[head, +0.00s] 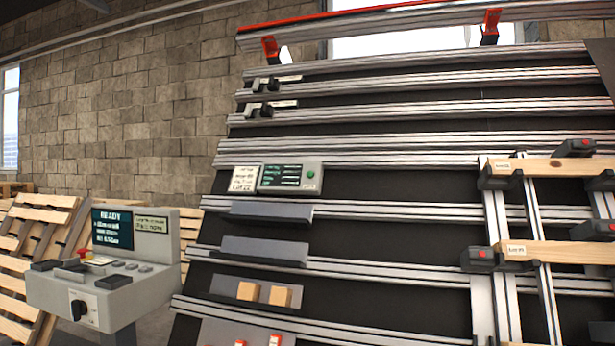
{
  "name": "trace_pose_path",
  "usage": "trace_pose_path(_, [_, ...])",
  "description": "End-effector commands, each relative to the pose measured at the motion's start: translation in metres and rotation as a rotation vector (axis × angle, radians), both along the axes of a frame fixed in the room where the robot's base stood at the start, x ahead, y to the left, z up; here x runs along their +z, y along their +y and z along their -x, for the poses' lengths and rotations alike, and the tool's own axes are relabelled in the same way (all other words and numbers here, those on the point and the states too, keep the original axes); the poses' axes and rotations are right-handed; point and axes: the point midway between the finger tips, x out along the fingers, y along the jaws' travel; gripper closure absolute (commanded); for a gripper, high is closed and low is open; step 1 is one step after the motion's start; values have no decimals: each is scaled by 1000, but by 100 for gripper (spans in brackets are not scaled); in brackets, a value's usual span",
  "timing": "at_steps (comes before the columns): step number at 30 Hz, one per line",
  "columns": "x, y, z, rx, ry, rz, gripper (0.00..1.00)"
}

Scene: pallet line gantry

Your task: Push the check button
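A small grey control box (318,188) with a dark screen of green text is mounted on the sloping rail frame, near the middle. A round green button (311,174) sits on its right side, and I cannot read any label for it. A grey console (155,278) stands at the left with a screen reading READY, a red knob (82,253) on a yellow base, several small buttons and a black rotary switch. I cannot tell from the lettering which button is the check button. My gripper is not in view.
Metal rails (390,270) cross the dark sloping frame. Wooden beams (560,254) held by red-and-black clamps lie at the right. Grey ledges (265,247), one with wooden blocks (248,291), sit below the control box. Wooden pallets (35,235) lean behind the console.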

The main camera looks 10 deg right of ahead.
Motion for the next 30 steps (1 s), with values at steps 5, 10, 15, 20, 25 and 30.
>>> trace_pose_path(5, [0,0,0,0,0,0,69])
trace_pose_path(10, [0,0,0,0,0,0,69])
trace_pose_path(15, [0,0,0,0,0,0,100])
trace_pose_path(20, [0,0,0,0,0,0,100])
trace_pose_path(25, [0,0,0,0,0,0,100])
trace_pose_path(30, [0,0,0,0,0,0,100])
